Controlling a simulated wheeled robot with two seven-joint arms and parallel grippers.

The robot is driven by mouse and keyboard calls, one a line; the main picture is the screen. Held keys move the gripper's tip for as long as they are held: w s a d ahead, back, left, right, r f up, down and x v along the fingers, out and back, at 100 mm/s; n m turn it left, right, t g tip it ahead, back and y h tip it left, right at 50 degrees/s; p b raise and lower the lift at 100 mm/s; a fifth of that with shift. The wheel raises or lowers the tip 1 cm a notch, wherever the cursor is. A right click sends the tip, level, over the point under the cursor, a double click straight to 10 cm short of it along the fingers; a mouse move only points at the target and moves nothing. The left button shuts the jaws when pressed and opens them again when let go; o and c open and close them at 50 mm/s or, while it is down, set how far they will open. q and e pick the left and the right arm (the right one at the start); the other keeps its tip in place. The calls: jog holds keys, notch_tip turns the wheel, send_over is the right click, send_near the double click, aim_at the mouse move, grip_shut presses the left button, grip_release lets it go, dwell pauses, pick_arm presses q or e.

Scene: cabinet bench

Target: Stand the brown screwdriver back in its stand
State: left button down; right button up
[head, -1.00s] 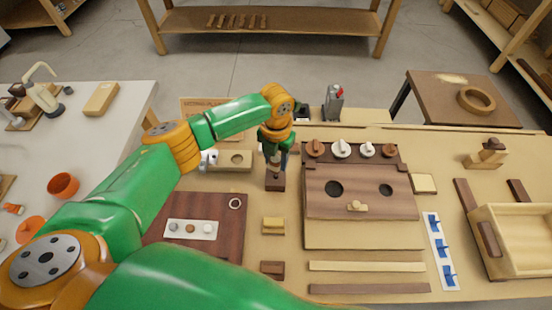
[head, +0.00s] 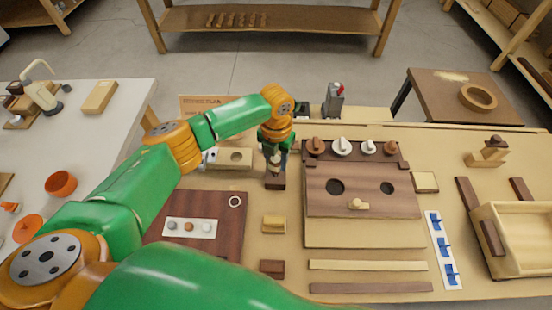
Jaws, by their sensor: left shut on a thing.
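My left gripper (head: 274,160) points down at the middle of the bench, just left of the cabinet box. It is shut on a slim thing that I take to be the brown screwdriver; the fingers hide most of it. Directly below the fingertips is a small dark brown block (head: 275,183), which looks like the stand. The screwdriver's tip is too small and covered to tell whether it is in the block or just above it. My right gripper is not in view.
The cabinet box (head: 318,205) with knobs along its back stands close right of the gripper. A pale block with a round hole (head: 236,158) is close left. A dark board (head: 226,228) lies front left, and a small yellow block (head: 273,224) lies in front.

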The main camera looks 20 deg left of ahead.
pick_arm(q)
jog(key=shift+f+b, duration=0.9)
jog(key=shift+f, duration=0.3)
dwell(0.7)
grip_release()
dwell(0.4)
notch_tip(320, 180, up, 8)
jog(key=p, duration=0.7)
jog(key=shift+f, duration=0.25)
